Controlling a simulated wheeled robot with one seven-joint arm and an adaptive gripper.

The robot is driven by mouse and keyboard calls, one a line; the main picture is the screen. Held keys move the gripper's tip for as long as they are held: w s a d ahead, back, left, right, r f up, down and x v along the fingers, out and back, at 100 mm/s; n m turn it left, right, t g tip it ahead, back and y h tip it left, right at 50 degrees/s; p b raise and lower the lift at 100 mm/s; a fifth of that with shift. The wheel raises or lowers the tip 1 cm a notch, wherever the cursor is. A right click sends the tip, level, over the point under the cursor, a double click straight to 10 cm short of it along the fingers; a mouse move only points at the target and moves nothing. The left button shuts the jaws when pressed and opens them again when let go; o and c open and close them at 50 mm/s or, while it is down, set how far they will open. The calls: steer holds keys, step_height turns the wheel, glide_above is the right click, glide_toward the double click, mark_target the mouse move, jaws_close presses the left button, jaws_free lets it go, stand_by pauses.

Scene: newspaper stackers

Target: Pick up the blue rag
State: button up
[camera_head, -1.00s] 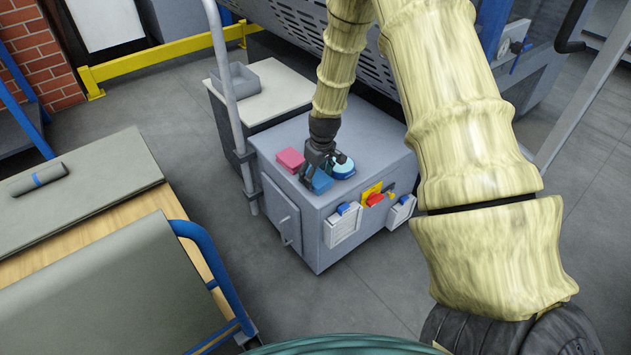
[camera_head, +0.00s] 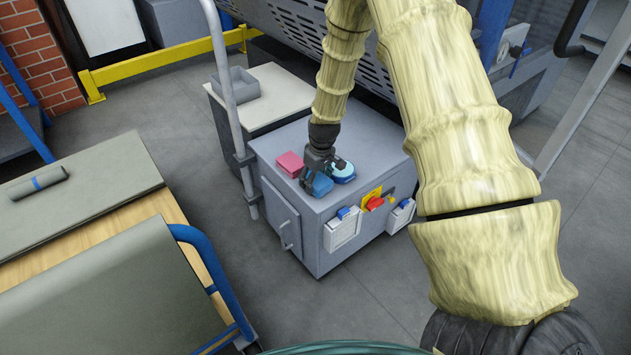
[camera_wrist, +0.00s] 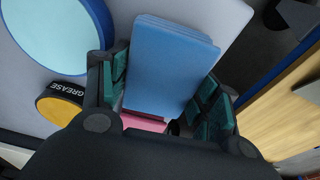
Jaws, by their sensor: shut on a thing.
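The blue rag (camera_head: 318,184) is a folded blue stack at the front edge of the grey cabinet's top (camera_head: 372,143). In the wrist view the rag (camera_wrist: 168,65) lies between the two green-padded fingers of my gripper (camera_wrist: 165,88). My gripper (camera_head: 318,168) reaches down from above and is shut on the rag. I cannot tell whether the rag is clear of the cabinet top.
A pink folded rag (camera_head: 290,164) lies left of my gripper. A round tin with a light blue top (camera_head: 342,169) stands close on its right. The wrist view shows a yellow "GREASE" tin (camera_wrist: 62,108). A white upright pole (camera_head: 228,85) stands left of the cabinet.

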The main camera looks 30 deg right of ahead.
step_height(320, 180, up, 3)
steer(key=shift+f+p, duration=0.15)
steer(key=shift+p, duration=0.15)
steer(key=s+a, duration=0.3)
steer(key=s, duration=0.4)
steer(key=s+a+r+p, duration=0.1)
steer(key=s+a, duration=0.3)
steer(key=s, duration=0.3)
steer(key=shift+a+r, duration=0.25)
steer(key=shift+s, duration=0.1)
